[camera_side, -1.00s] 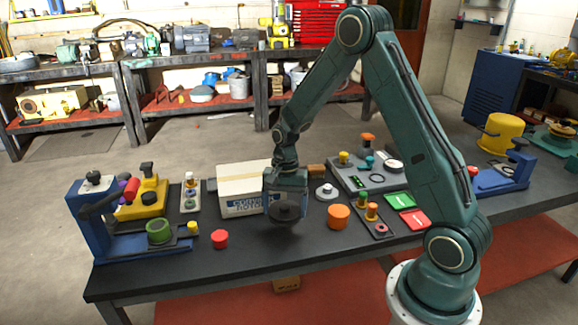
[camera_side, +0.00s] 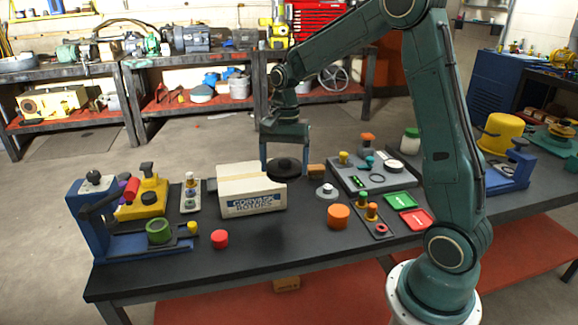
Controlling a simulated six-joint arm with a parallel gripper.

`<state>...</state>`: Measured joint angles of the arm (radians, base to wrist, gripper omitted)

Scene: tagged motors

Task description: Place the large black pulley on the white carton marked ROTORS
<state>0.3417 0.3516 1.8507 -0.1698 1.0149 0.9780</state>
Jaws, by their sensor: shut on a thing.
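The white carton (camera_side: 240,196) stands on the dark table, left of the table's middle. Its front carries a blue label that reads ROTORS in its lower line. The large black pulley (camera_side: 284,169) is a dark round disc with a raised centre. My gripper (camera_side: 285,162) is shut on the pulley and holds it level, by the carton's right end. The pulley overlaps the carton's top right edge in the picture. I cannot tell whether they touch.
A small grey stepped disc (camera_side: 326,191) sits right of the carton. A blue fixture (camera_side: 88,225) is at the left.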

